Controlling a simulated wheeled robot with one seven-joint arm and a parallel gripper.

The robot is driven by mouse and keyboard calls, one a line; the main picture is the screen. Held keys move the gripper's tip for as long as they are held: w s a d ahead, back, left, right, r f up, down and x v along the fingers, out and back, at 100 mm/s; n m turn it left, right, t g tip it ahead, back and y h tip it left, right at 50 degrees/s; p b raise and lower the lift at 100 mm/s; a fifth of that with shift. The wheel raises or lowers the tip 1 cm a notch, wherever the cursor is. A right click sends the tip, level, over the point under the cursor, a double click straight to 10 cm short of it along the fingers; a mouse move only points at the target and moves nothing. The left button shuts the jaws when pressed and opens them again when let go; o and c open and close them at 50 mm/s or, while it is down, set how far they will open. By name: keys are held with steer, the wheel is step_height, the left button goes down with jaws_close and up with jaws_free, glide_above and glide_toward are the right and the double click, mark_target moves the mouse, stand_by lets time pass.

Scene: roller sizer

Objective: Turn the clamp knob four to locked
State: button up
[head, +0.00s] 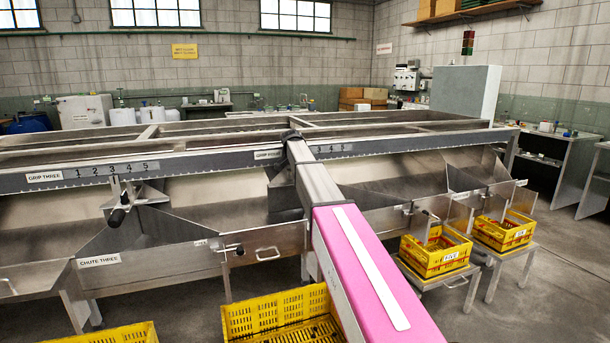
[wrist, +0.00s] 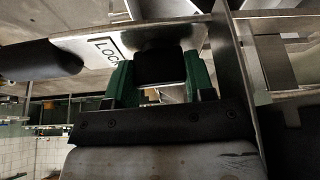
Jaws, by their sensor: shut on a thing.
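In the wrist view, my gripper (wrist: 158,84) has green fingers shut on the sides of a black knob (wrist: 158,66). The knob sits against a pale metal plate (wrist: 140,38) with a label (wrist: 105,48) whose visible letters begin "LOC"; the rest is hidden. I cannot read the knob's number or tell its exact turn. In the head view, my pink and white arm reaches to the sizer's front rail (head: 205,165) and hides the gripper and this knob.
A black rounded handle (wrist: 38,64) lies left of the knob, close to the plate. A metal upright (wrist: 232,75) stands close on the right. Yellow crates (head: 437,253) stand below the chutes. A similar black-handled clamp (head: 118,214) hangs under the rail further left.

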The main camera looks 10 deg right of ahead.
steer(key=shift+m+g, duration=0.3)
steer(key=shift+m, duration=0.4)
steer(key=o, duration=0.9)
steer(key=v, duration=1)
steer(key=shift+a+r, duration=0.2)
steer(key=shift+r, duration=0.2)
